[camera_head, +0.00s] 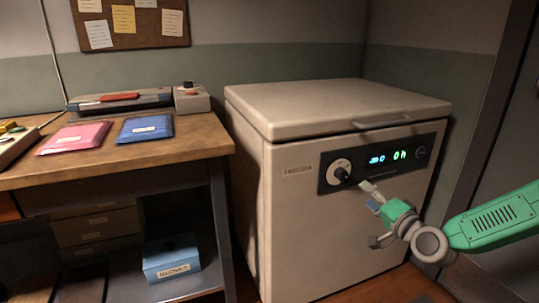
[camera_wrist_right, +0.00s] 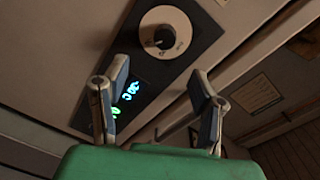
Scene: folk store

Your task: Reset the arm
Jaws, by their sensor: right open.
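My right arm (camera_head: 492,222) is green and comes in from the right in the head view. Its gripper (camera_head: 368,198) is in front of the white chest machine (camera_head: 335,240), just below and right of the round dial (camera_head: 341,172). In the wrist view the right gripper (camera_wrist_right: 160,95) has its two fingers spread apart with nothing between them. The dial (camera_wrist_right: 165,34) lies beyond the fingertips there, apart from them. The lit display (camera_wrist_right: 130,92) shows partly behind the left finger. My left gripper is not in view.
A wooden workbench (camera_head: 205,140) stands left of the machine, with a pink packet (camera_head: 74,138), a blue packet (camera_head: 146,128) and a sealing device (camera_head: 120,99) on it. A blue box (camera_head: 171,260) sits on the lower shelf. The machine's lid (camera_head: 335,100) is closed.

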